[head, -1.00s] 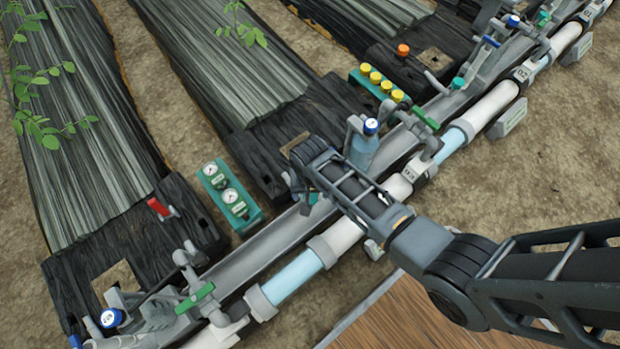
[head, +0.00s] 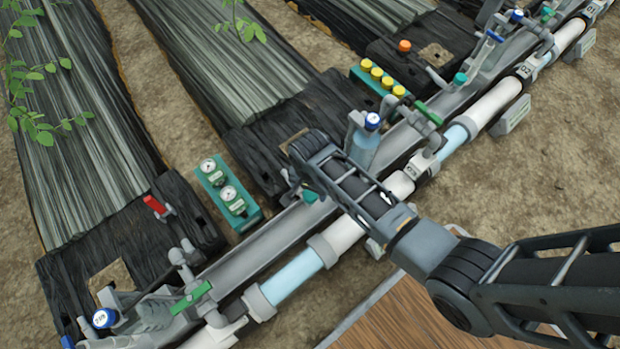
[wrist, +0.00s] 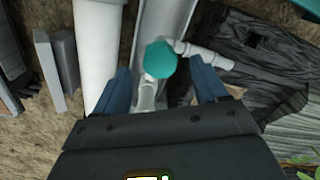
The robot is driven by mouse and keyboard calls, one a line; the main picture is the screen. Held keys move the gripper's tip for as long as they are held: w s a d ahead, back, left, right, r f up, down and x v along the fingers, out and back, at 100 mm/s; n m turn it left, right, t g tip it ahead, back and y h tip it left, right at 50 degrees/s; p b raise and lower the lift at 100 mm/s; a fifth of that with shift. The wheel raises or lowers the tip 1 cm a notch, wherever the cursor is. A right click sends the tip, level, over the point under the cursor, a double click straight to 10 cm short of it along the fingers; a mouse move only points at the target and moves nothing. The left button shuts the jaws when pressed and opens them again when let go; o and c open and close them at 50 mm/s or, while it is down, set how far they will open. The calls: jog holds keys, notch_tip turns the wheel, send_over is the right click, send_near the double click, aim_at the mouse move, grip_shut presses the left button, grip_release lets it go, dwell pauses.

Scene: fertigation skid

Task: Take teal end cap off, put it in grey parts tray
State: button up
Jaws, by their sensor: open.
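The teal end cap (wrist: 161,59) shows in the wrist view on a grey pipe fitting over the grey channel. My gripper (wrist: 160,76) is open, with one blue-grey finger on each side of the cap and visible gaps between. In the head view my arm hides most of this spot; a small teal piece, probably the same cap (head: 310,196), shows beside my gripper (head: 298,188). I cannot make out a grey parts tray in either view.
A white main pipe (head: 340,234) and a grey channel (head: 245,265) run diagonally. A teal gauge holder (head: 229,196) is at left, a rack of yellow caps (head: 381,80) at the back. Another teal cap (head: 460,79) is farther right.

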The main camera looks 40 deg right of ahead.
aim_at(310, 194)
jog(key=shift+n, duration=0.4)
jog(key=shift+f, duration=0.15)
jog(key=shift+f+b, duration=1.45)
jog(key=shift+f, duration=0.7)
jog(key=shift+c, duration=0.3)
jog(key=c, duration=1)
jog(key=shift+o, duration=0.2)
jog(key=n+p, duration=0.1)
jog(key=n, duration=0.2)
jog(key=shift+r+n+p, duration=0.15)
jog(key=shift+n+p, duration=0.25)
jog(key=shift+n, duration=1.3)
jog(key=shift+p, duration=0.3)
